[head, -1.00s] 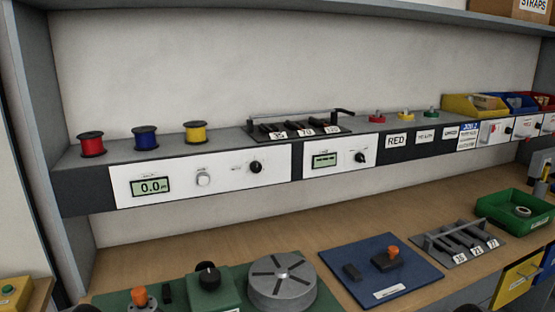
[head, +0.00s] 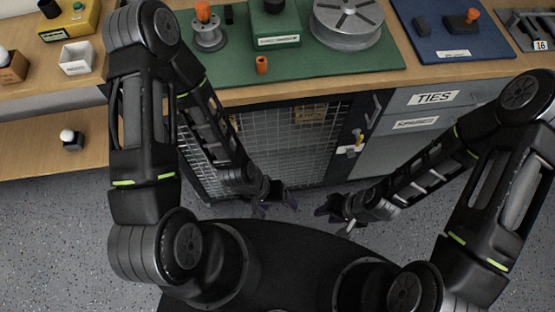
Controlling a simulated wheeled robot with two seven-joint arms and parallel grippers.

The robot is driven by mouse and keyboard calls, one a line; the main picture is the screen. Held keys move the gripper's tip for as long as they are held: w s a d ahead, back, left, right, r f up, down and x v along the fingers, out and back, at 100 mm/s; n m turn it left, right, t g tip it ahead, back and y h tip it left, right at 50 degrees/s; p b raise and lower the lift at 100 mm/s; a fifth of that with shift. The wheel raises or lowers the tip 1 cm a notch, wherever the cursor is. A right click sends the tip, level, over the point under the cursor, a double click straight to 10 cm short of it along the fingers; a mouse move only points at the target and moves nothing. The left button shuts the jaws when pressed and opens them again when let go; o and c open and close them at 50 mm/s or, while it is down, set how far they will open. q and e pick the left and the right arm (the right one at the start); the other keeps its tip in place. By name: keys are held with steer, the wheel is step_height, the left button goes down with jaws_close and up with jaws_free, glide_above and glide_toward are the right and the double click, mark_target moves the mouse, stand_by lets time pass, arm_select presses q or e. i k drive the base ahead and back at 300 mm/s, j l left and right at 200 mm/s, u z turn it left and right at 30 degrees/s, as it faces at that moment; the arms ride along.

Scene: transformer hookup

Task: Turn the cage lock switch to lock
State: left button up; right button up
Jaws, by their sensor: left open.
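The wire-mesh cage (head: 290,145) stands under the bench in the head view. At its right edge is a small white and yellow fitting with a dark knob, which looks like the cage lock switch (head: 350,149). It is too small to tell which way the switch is turned. My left gripper (head: 278,207) is open and empty, in front of and below the cage, to the lower left of the switch. My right gripper (head: 334,218) looks open and empty, below the switch. Neither gripper touches the cage or the switch.
Grey drawers (head: 415,123), one labelled TIES, are right of the cage. Above is the wooden bench with a green mat (head: 290,65) and a blue board (head: 447,45). A side table (head: 30,95) stands at the left. Speckled floor (head: 70,235) is clear at the lower left.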

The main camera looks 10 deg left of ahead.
mark_target(350, 153)
steer(key=k+l+z, duration=0.2)
steer(key=l+z, duration=0.15)
steer(key=k+l+z, duration=0.15)
steer(key=l+z, duration=0.25)
steer(key=k+l+z, duration=0.1)
steer(key=l+z, duration=0.25)
